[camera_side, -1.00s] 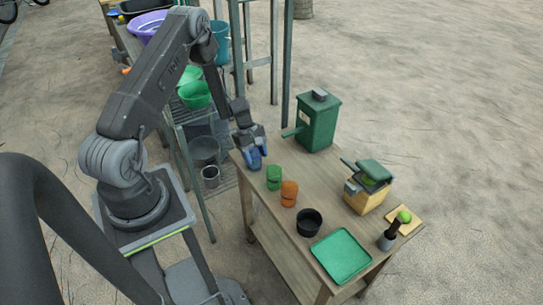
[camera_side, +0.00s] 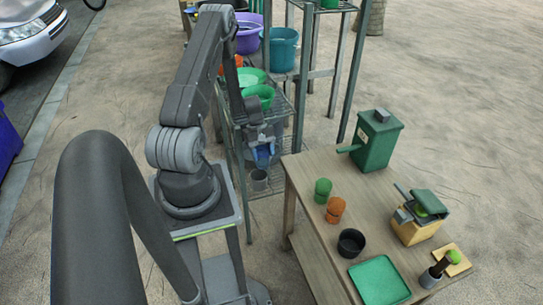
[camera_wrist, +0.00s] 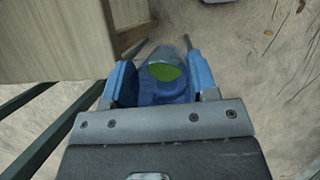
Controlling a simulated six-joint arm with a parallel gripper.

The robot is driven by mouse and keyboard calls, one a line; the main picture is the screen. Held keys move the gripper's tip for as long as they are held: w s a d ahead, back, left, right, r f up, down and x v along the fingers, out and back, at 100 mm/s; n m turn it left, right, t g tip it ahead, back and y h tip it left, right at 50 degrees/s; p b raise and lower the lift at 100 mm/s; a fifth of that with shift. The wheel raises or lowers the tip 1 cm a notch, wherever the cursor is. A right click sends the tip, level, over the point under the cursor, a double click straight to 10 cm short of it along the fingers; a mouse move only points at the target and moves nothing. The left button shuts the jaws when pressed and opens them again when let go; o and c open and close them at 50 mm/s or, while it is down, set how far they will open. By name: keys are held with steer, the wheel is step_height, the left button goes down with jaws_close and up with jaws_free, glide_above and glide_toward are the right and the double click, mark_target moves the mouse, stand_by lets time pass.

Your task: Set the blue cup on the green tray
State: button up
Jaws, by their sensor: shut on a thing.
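My gripper (camera_side: 262,156) is shut on the blue cup and hangs just left of the table's far left corner in the side view. In the wrist view the blue cup (camera_wrist: 158,93) sits between the two blue finger pads of my gripper (camera_wrist: 165,85), with something green showing inside its outline. In the side view cup and blue fingers are hard to tell apart. The green tray (camera_side: 380,281) lies flat and empty at the table's near end, well away from my gripper.
A wire shelf with tubs stands behind my gripper.

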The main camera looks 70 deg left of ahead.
step_height(320, 180, up, 12)
steer(key=w+d+m+g, duration=0.2)
steer(key=w+d+m, duration=0.4)
steer(key=w+d, duration=1.25)
steer(key=s+d+m+g+y, duration=0.25)
steer(key=d+m, duration=0.35)
steer(key=d, duration=2.7)
steer(key=shift+m+h, duration=0.3)
steer(key=shift+h, duration=0.05)
steer(key=shift+s+f, duration=0.15)
steer(key=shift+f, duration=2.8)
steer(key=shift+s+f, duration=0.1)
steer(key=shift+f, duration=2.85)
